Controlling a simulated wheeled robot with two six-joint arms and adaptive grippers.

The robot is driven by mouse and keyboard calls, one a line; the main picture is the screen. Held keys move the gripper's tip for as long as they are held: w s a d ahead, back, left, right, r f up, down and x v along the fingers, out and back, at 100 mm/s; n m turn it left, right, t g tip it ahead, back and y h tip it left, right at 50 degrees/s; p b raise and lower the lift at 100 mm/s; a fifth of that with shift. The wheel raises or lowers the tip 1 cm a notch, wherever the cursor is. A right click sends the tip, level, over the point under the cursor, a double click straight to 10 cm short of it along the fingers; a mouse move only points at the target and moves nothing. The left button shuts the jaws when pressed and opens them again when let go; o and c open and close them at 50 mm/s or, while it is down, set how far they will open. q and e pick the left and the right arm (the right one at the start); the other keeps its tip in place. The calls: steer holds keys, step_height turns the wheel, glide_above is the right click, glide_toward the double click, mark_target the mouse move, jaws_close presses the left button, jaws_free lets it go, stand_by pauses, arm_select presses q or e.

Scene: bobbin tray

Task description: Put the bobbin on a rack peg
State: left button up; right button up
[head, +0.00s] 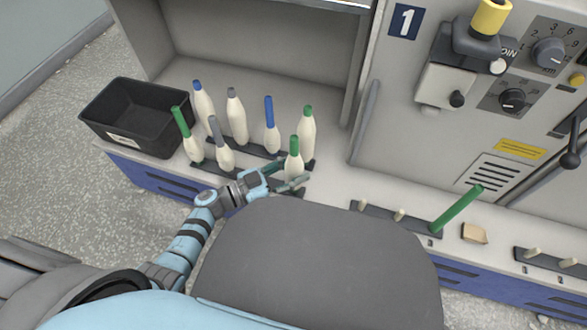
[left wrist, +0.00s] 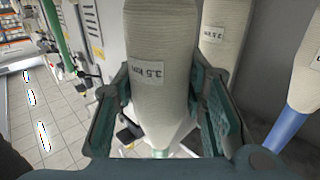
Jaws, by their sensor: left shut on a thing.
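My left gripper (head: 288,181) is shut on a cream bobbin with a green tube top (head: 293,164), at the front right corner of the bobbin group. In the left wrist view this bobbin (left wrist: 162,40) stands between the two fingers (left wrist: 163,112) with a "3.5" label facing the camera. Its lower end is hidden in the head view, so I cannot tell whether it is clear of its stand. Bare rack pegs (head: 399,214) stand on a dark rack strip (head: 415,221) to the right. My right gripper is not in view.
Several bobbins with blue, grey and green tubes (head: 237,116) stand close behind and left of the held one. A black bin (head: 133,116) is at far left. A bare green tube (head: 458,208) leans on the rack beside a small tan block (head: 474,233). More pegs (head: 533,253) are at far right.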

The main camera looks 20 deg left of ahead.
arm_select(q)
steer(key=shift+f, duration=0.3)
steer(key=o, duration=0.9)
steer(key=p+v, duration=0.1)
steer(key=v, duration=1)
steer(key=shift+s, duration=0.1)
